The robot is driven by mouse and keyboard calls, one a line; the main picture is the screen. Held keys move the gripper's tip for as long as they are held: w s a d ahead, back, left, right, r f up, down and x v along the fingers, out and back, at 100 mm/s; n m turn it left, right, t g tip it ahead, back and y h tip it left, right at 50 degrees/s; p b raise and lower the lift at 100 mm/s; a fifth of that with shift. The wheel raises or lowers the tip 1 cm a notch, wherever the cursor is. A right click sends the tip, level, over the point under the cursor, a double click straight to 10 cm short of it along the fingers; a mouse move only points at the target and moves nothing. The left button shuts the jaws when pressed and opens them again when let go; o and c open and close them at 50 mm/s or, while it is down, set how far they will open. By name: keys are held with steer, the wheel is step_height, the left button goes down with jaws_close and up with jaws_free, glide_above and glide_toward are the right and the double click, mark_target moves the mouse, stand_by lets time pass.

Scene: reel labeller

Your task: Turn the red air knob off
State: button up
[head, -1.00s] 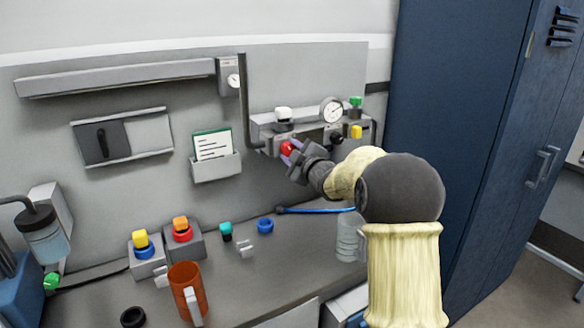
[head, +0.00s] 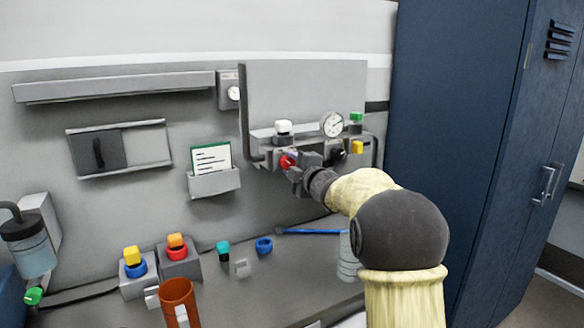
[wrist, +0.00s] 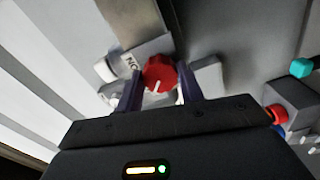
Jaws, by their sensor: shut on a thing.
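The red air knob (head: 287,162) is on the front of a grey manifold (head: 262,150) on the back wall. In the wrist view the red knob (wrist: 160,74) has a white pointer line, and a label with partly hidden lettering is beside it. My gripper (head: 293,168) is at the knob from the front right. In the wrist view my gripper (wrist: 158,90) has one purple finger on each side of the knob and is shut on it. The fingers hide part of the knob's sides.
A white knob (head: 283,128), a round gauge (head: 332,124), a black knob (head: 338,157), a yellow knob (head: 357,147) and a green knob (head: 356,117) are close by on the manifold. A blue cabinet (head: 450,100) stands at right. An orange mug (head: 177,296) is on the bench.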

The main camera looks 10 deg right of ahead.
steer(key=shift+r, duration=0.2)
steer(key=o, duration=1)
steer(key=shift+w+f, duration=0.1)
steer(key=shift+f, duration=0.05)
steer(key=shift+a, duration=0.1)
steer(key=shift+s+d+f, duration=0.1)
steer(key=shift+s+d, duration=0.1)
steer(key=shift+s, duration=0.1)
steer(key=b+v, duration=0.2)
steer(key=v, duration=1.5)
steer(key=shift+a, duration=0.15)
